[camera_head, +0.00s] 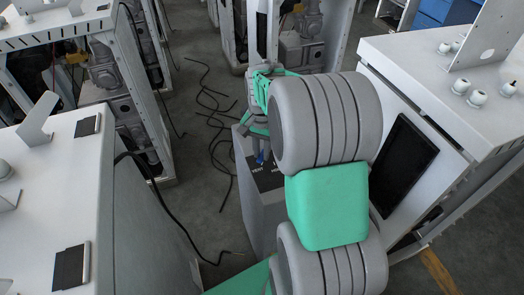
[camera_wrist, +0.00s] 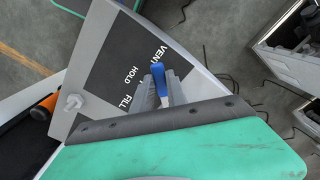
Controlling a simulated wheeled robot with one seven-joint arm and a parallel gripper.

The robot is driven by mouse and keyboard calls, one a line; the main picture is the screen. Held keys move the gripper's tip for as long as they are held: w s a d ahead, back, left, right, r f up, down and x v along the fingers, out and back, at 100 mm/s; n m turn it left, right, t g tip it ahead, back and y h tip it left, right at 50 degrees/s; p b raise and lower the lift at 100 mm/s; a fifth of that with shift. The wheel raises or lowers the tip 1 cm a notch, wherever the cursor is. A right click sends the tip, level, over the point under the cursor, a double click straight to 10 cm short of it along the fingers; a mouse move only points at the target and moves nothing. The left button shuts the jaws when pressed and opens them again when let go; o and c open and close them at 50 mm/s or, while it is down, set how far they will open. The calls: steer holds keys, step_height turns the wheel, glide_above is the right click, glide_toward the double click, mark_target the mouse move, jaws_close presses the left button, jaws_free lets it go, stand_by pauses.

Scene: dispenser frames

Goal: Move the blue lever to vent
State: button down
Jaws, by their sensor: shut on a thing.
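The blue lever (camera_wrist: 158,72) shows in the wrist view between the two grey fingers of my gripper (camera_wrist: 160,88), which is shut on it. The lever's tip lies at the lower end of the word VENT on the dark label plate (camera_wrist: 110,60). HOLD and FILL stand further down the plate. In the head view a small bit of the blue lever (camera_head: 261,158) shows below my gripper (camera_head: 260,150), beside the VENT label. My arm hides part of the plate there, and the lever's pivot is hidden.
A grey pedestal (camera_head: 262,212) carries the plate. A white cabinet with a black panel (camera_head: 402,160) stands close on the right, and another white cabinet (camera_head: 65,195) on the left. Black cables (camera_head: 212,105) lie on the floor between. An orange-ended knob (camera_wrist: 45,106) shows in the wrist view.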

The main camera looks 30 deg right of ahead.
mark_target(262, 155)
steer(key=c, duration=1.3)
jaws_free()
step_height(262, 155, up, 8)
steer(key=shift+f+b, duration=0.1)
steer(key=shift+b, duration=0.3)
